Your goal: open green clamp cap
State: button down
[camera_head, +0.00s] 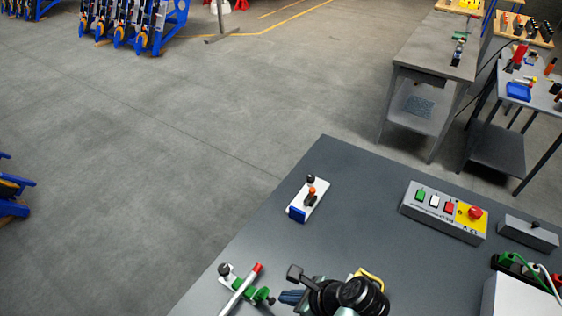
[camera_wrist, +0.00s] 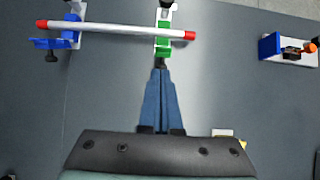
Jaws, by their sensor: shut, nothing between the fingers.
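The green clamp (camera_wrist: 162,43) sits on a white base near the top middle of the wrist view. It also shows at the bottom of the head view (camera_head: 260,295). A white rod with red ends (camera_wrist: 110,30) crosses the clamp, with green visible on both sides of it. Whether the cap is latched cannot be told. My gripper (camera_wrist: 160,72) is shut and empty, its blue fingertips beside the dark knob at the clamp's near end. Contact cannot be told. In the head view my gripper (camera_head: 283,296) is right of the clamp.
A blue clamp (camera_wrist: 50,43) is at the rod's left end. Another blue clamp on a white base (camera_head: 298,214) stands apart, with an orange-topped part. A button box (camera_head: 443,211) lies to the right. The grey table (camera_head: 350,190) is bare between them.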

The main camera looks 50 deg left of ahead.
jog(key=v, duration=0.3)
jog(key=shift+a+r, duration=0.2)
